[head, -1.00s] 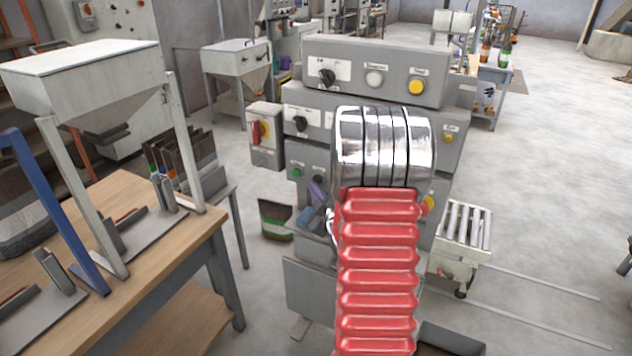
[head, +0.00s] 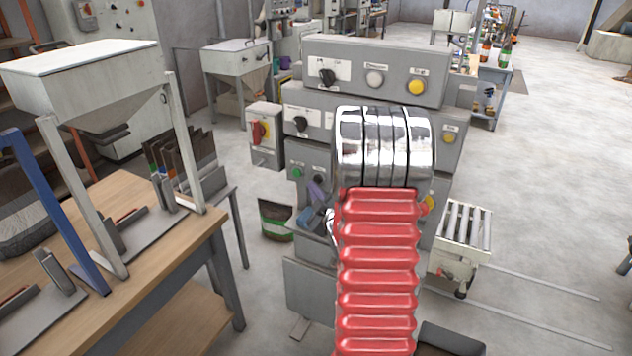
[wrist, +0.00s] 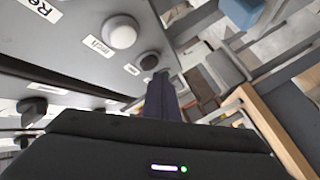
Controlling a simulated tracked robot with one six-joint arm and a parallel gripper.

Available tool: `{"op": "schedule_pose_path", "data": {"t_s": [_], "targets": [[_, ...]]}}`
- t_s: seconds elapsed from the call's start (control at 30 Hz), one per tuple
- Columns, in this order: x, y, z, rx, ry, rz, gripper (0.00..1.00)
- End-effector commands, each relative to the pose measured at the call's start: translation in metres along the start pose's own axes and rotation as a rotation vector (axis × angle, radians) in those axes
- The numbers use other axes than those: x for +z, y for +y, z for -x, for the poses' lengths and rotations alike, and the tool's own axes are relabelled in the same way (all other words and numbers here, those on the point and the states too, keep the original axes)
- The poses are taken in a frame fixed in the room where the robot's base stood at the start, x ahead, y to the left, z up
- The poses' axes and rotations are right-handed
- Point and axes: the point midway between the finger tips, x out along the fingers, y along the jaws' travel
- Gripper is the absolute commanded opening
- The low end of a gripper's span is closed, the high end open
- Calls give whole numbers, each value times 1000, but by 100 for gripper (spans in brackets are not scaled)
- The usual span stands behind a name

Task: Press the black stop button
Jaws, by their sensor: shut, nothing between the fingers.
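A small dark button (wrist: 149,60) in a grey ring sits on the grey panel in the wrist view, with a white label beside it whose text I cannot read. It looks like the black stop button. In the head view a dark button (head: 318,177) shows on the lower panel, right of a green one. My gripper (wrist: 161,80) is shut and empty, its dark fingertips just below the button in the wrist view. I cannot tell whether they touch it. In the head view my red and chrome arm hides most of the gripper and part of the panel.
A white button (wrist: 122,33) is close by on the same panel. A red-and-yellow switch box (head: 264,133) stands left of the machine. A wooden bench (head: 170,250) with a hopper is at left, a roller conveyor (head: 462,235) at right. Open floor lies further right.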

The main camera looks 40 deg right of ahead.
Motion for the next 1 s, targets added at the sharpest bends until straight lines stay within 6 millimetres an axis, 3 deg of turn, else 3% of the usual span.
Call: {"op": "schedule_pose_path", "data": {"t_s": [1.0], "targets": [[5, 6, -8, 0, 0, 0, 0]]}}
